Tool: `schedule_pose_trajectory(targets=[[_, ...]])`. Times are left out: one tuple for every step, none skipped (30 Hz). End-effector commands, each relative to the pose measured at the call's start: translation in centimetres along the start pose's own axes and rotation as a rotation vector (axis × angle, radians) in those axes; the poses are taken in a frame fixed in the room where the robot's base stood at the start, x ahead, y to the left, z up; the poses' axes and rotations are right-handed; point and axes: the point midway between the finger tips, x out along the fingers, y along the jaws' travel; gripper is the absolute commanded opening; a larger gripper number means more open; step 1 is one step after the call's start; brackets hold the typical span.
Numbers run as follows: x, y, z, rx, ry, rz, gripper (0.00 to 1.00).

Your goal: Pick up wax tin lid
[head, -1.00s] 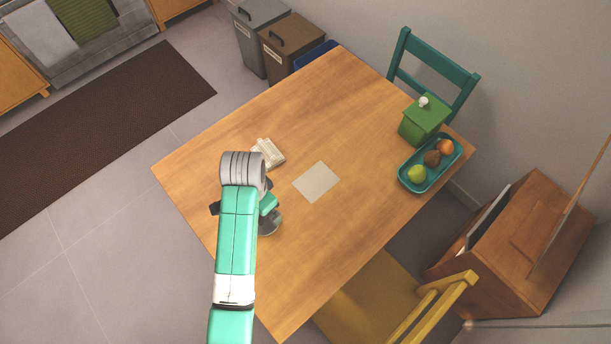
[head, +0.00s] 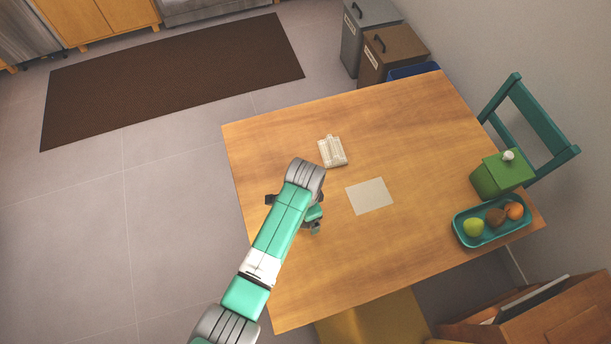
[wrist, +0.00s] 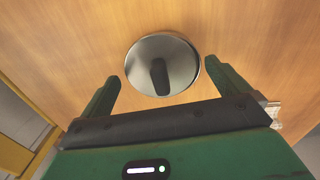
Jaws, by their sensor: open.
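The wax tin lid (wrist: 180,58), a round, shiny metal disc with a dark upright handle (wrist: 159,75), lies on the wooden table in the wrist view. My gripper (wrist: 162,72) is open above it, with one green finger to each side of the lid and nothing held. The handle stands between the two fingers, apart from both. In the head view my gripper (head: 308,214) is over the table's left part, and the arm hides most or all of the lid.
A cream ridged object (head: 332,151) and a pale square sheet (head: 369,196) lie near the gripper on the table (head: 400,120). A teal tray (head: 481,243) of fruit and a green box (head: 499,176) stand at the right.

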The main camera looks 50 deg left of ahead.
Motion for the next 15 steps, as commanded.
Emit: schedule_pose_trajectory(targets=[[0.0, -0.02, 0.0, 0.0, 0.0, 0.0, 1.0], [-0.02, -0.02, -0.01, 0.0, 0.0, 0.0, 1.0], [-0.03, -0.02, -0.01, 0.0, 0.0, 0.0, 1.0], [-0.03, -0.02, -0.01, 0.0, 0.0, 0.0, 1.0], [-0.03, -0.01, -0.01, 0.0, 0.0, 0.0, 0.98], [-0.04, -0.01, -0.01, 0.0, 0.0, 0.0, 0.9], [-0.04, -0.01, -0.02, 0.0, 0.0, 0.0, 0.84], [-0.04, -0.01, -0.02, 0.0, 0.0, 0.0, 0.78], [-0.05, -0.01, -0.02, 0.0, 0.0, 0.0, 0.71], [-0.05, -0.01, -0.02, 0.0, 0.0, 0.0, 0.65], [-0.05, -0.01, -0.02, 0.0, 0.0, 0.0, 0.59], [-0.05, -0.01, -0.02, 0.0, 0.0, 0.0, 0.58], [-0.06, -0.01, -0.02, 0.0, 0.0, 0.0, 0.58], [-0.06, 0.0, -0.02, 0.0, 0.0, 0.0, 0.58], [-0.06, -0.01, -0.02, 0.0, 0.0, 0.0, 0.58]])
